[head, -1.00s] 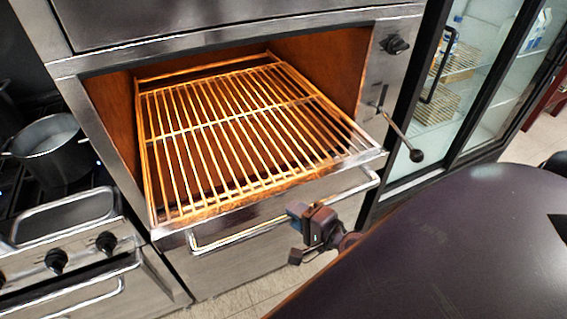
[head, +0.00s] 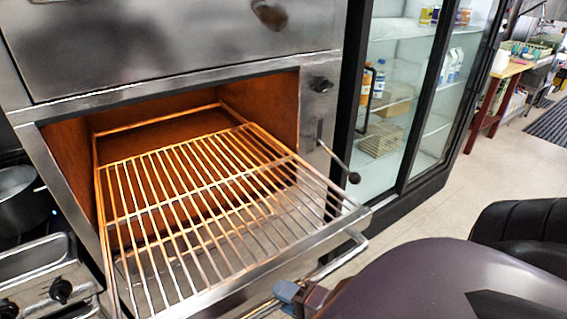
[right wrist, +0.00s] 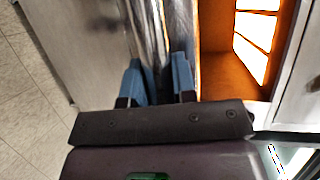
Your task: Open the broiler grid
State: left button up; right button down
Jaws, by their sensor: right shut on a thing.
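The broiler grid (head: 200,205), a rack of metal bars lit orange at the back, is drawn partway out of the broiler cavity and sticks out past its front. A chrome handle bar (head: 345,259) runs along the grid's front. My right gripper (head: 288,292) is at this bar, low in the head view. In the right wrist view its two blue fingers (right wrist: 158,78) are shut on the shiny bar between them. The exact contact is partly hidden. My left gripper is not in view.
A lever with a black knob (head: 353,177) stands out right of the cavity. A glass-door fridge (head: 400,120) is to the right. A stove with a pot (head: 20,200) is at the left. Tiled floor (head: 460,200) is open on the right.

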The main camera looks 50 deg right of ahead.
dwell(0.3)
jog(key=c, duration=0.9)
grip_release()
jog(key=shift+s, duration=0.1)
jog(key=shift+b+v, duration=2.4)
jog(key=shift+v, duration=2.95)
